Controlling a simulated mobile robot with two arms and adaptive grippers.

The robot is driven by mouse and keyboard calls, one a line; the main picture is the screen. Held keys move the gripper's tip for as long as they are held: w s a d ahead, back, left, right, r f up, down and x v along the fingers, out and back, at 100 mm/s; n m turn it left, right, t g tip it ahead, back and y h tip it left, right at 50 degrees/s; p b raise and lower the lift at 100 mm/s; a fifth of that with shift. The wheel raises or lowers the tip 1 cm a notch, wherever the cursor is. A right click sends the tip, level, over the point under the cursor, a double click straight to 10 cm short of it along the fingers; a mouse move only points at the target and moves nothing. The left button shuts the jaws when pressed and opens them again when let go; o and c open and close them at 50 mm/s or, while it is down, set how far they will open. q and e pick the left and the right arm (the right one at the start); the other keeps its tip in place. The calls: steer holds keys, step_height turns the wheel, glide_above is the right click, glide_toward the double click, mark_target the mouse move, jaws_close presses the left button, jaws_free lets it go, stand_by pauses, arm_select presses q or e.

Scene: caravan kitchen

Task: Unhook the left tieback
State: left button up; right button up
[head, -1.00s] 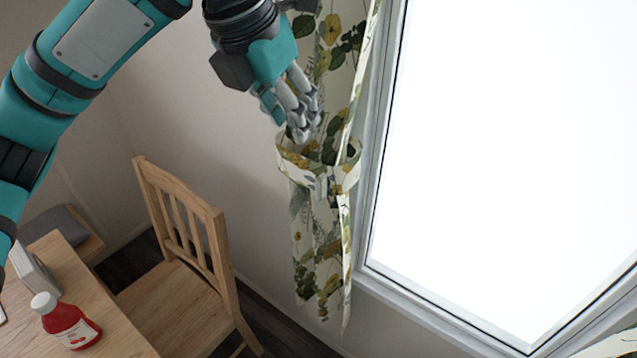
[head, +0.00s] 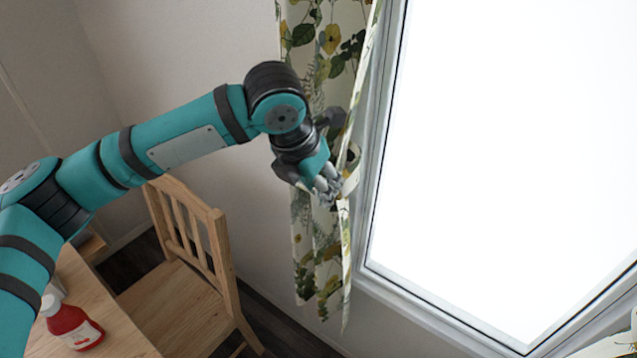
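The left curtain (head: 318,245), cream with green and yellow leaves, hangs beside the window. The left tieback (head: 351,182) is a band of the same cloth around the curtain's middle; only its right part shows, and the rest is hidden behind my gripper. My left gripper (head: 329,195) is at the front of the tieback, fingers pointing down and to the right. The fingers overlap the band in the picture; whether they grip it cannot be seen. My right gripper is not in view.
The bright window (head: 500,170) with a grey frame fills the right. A wooden chair (head: 178,290) stands below my arm. A wooden table (head: 110,325) at lower left holds a red bottle (head: 72,322). A second curtain's edge shows at the bottom right.

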arm_select(q)
steer(key=shift+f, duration=0.25)
steer(key=shift+d, duration=0.1)
jaws_close()
